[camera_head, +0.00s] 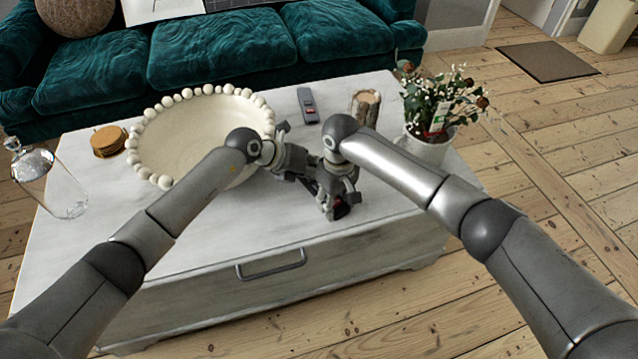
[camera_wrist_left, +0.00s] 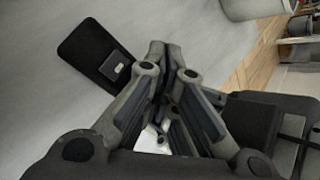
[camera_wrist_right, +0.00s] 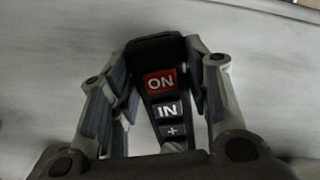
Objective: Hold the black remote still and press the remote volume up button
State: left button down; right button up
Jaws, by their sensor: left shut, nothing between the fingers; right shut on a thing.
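The black remote (camera_wrist_right: 166,101) sits between the fingers of my right gripper, with a red ON button, an IN button and a plus button visible in the right wrist view. In the head view only a small part of the remote (camera_head: 342,209) shows below my right gripper (camera_head: 327,208), near the table's front. My right gripper is shut on it. My left gripper (camera_head: 308,176) is shut and empty, close to the left of the right one. In the left wrist view, a dark slab with a grey button (camera_wrist_left: 95,55) lies beyond its fingers; I cannot tell which object it is.
On the white table (camera_head: 220,225) are a beaded bowl (camera_head: 190,135), a grey remote (camera_head: 308,105), a wooden log holder (camera_head: 365,107), a potted plant (camera_head: 428,145), coasters (camera_head: 108,141) and a glass jar (camera_head: 60,190). The table's front left is clear.

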pick_arm(q)
jog(key=shift+r, duration=2.4)
dwell(2.7)
notch_tip(320, 180, up, 4)
jog(key=shift+f, duration=0.1)
jog(key=shift+f, duration=4.4)
